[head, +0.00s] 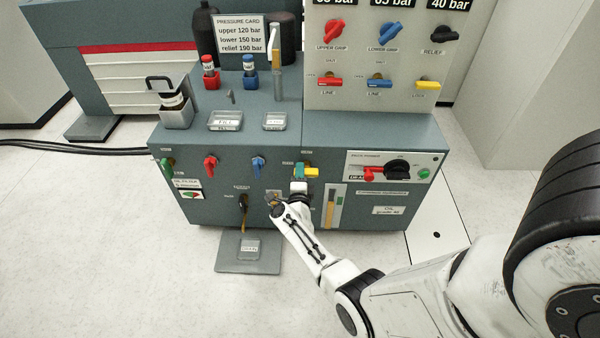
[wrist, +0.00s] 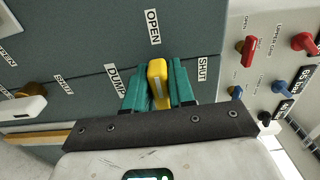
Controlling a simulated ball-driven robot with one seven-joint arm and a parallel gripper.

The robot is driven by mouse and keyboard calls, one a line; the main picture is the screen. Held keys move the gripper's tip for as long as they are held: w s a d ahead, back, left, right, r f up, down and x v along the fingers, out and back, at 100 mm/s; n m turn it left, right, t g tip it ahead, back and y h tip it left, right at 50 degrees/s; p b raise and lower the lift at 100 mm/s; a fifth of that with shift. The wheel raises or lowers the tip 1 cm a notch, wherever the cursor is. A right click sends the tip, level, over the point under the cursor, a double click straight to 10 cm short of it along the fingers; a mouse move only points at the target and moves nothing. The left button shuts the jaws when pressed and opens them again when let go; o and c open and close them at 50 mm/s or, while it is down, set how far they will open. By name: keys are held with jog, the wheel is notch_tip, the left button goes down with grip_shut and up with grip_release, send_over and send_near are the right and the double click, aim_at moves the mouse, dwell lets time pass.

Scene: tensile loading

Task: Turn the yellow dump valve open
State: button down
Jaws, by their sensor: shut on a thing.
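The yellow dump valve (wrist: 157,80) is on the front of the grey-green cabinet, between the teal fingers of my gripper (wrist: 156,72). My gripper is shut on its handle, with a finger on either side. In the wrist view the handle's free end points up the picture, toward the OPEN label (wrist: 152,27). The SHUT label (wrist: 202,69) is to its right and the DUMP label (wrist: 116,80) to its left. In the head view the yellow handle (head: 312,172) shows at the right of my gripper (head: 303,170), lying about level. The handle's base is hidden by my fingers.
A red valve (head: 210,162) and a blue valve (head: 258,164) are left of my gripper on the same front. A panel with a red lever and black knob (head: 398,168) is to the right. A sight gauge (head: 334,207) is below. A grey floor plate (head: 248,262) lies in front.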

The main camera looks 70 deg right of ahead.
jog(key=shift+f, duration=0.1)
jog(key=c, duration=1)
grip_release()
jog(key=shift+c, duration=0.2)
jog(key=shift+a, duration=0.1)
jog(key=p+v, duration=0.4)
jog(key=v, duration=0.6)
jog(key=shift+s+a, duration=0.15)
jog(key=shift+a, duration=0.15)
